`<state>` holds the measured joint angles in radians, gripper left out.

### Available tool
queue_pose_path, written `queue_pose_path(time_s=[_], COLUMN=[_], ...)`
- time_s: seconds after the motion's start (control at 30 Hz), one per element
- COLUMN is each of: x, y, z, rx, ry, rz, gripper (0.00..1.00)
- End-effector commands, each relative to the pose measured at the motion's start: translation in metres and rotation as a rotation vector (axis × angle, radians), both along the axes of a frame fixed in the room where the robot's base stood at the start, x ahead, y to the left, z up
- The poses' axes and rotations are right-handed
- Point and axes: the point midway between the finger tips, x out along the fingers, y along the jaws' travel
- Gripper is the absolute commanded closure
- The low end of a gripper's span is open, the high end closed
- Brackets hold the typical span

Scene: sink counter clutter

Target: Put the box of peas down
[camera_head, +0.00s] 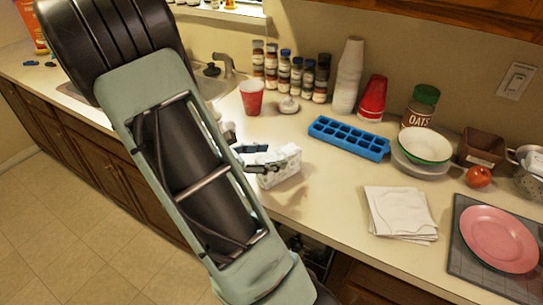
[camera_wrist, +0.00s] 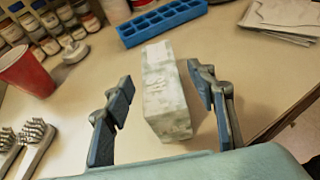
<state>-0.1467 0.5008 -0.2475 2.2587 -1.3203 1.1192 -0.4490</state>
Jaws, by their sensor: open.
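The box of peas (camera_head: 282,168), a pale white-green carton with faint markings, appears to rest on the counter in the head view, near the front edge. In the wrist view the box (camera_wrist: 164,92) lies between the two dark fingers of my gripper (camera_wrist: 161,82). The fingers are spread, with a visible gap on each side of the box. My gripper (camera_head: 258,158) is beside the box in the head view, partly hidden by my arm.
A red cup (camera_head: 252,98), a blue ice tray (camera_head: 349,138) and a row of spice jars (camera_head: 284,75) stand behind the box. White napkins (camera_head: 401,213) and a pink plate (camera_head: 499,239) lie to the right. Bare counter (camera_head: 325,185) separates box and napkins.

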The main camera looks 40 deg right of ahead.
Motion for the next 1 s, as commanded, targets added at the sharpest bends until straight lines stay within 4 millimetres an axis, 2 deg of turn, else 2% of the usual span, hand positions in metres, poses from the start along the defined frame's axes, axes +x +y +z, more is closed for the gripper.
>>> queue_pose_path(time_s=[0.3, 0.5, 0.67, 1.0], x=[0.009, 0.011, 0.011, 0.011], y=[0.064, 0.091, 0.099, 0.100], z=[0.026, 0.038, 0.041, 0.041], rx=[0.002, 0.002, 0.001, 0.001], ry=[-0.004, -0.004, 0.000, 0.000], rz=[0.005, 0.003, 0.001, 0.001], gripper=[0.48, 0.48, 0.48, 0.48])
